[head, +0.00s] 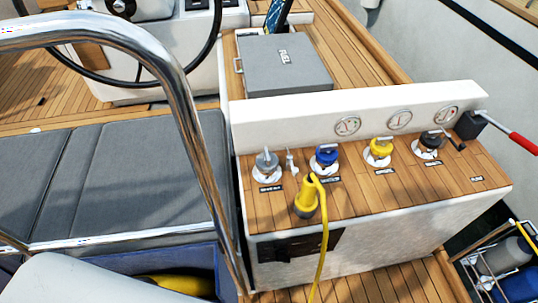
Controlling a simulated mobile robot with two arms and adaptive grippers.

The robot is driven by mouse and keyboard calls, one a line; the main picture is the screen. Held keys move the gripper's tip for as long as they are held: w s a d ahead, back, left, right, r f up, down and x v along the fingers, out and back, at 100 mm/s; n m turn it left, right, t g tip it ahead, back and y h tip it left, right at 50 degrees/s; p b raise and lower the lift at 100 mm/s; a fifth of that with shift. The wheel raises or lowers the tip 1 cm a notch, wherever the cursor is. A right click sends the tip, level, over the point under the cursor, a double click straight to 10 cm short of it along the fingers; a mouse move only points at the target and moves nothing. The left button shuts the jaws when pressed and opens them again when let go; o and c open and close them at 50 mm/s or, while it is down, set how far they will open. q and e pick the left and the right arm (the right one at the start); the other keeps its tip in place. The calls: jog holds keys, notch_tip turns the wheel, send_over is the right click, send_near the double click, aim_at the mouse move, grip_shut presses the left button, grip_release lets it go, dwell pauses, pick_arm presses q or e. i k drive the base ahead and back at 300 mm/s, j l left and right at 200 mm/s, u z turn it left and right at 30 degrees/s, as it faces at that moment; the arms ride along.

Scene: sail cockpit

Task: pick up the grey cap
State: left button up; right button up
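The grey cap (267,160) sits on a round white fitting at the left end of the wooden-topped console (350,200), with a small handle standing up on it. To its right, in a row, are a blue cap (327,156), a yellow cap (378,149) and a black cap (431,141), each on its own white fitting with a label in front. Neither of my grippers shows in the head view.
A small metal fitting (291,162) stands close right of the grey cap. A yellow plug (306,201) with a hanging cable is in front. A white gauge panel (290,121) rises behind, and a chrome rail (187,115) curves past on the left. A red-handled lever (523,143) sticks out right.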

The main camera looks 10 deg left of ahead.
aim_at(261, 165)
jog(key=i+l+u, duration=0.25)
jog(key=l, duration=0.2)
jog(key=l+u, duration=0.3)
jog(key=l, duration=0.15)
jog(key=i+l+u, duration=0.1)
jog(key=l+u, duration=0.15)
jog(key=l, duration=0.25)
